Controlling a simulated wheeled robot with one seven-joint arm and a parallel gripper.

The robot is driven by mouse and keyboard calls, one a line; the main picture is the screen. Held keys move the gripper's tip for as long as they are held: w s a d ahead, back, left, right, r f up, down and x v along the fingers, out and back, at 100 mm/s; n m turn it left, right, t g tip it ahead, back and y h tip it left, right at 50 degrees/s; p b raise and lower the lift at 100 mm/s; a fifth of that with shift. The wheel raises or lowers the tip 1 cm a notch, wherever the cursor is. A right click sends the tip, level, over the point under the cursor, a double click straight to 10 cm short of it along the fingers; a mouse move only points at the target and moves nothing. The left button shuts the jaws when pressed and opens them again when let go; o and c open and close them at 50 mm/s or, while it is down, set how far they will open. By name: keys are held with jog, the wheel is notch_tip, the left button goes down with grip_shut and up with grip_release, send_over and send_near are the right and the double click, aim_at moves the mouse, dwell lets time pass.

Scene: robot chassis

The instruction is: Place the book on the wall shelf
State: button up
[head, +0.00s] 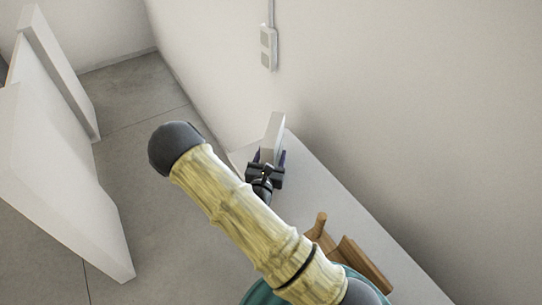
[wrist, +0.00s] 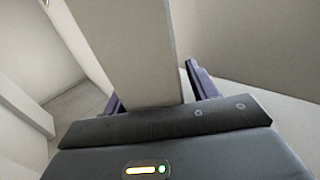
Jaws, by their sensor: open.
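The book is a plain pale grey-white block that stands upright in the head view (head: 274,132), at the far end of a pale surface along the wall. In the wrist view the book (wrist: 130,45) rises between the dark purple fingers. My gripper (head: 268,158) is open, with one finger on each side of the book's near part. In the wrist view my gripper (wrist: 155,88) shows a narrow gap at the right finger; I cannot tell whether the left finger touches. The book's lower part is hidden behind the gripper. I cannot make out a separate wall shelf.
The pale surface (head: 335,192) runs along the wall. A brown wooden object (head: 362,262) lies on it near the front, partly behind my arm. A wall socket (head: 268,47) is above the book. White panels (head: 60,190) stand at left, with open grey floor (head: 130,125) between.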

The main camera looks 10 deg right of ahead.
jog(key=b+v, duration=0.2)
jog(key=v, duration=1)
dwell(0.3)
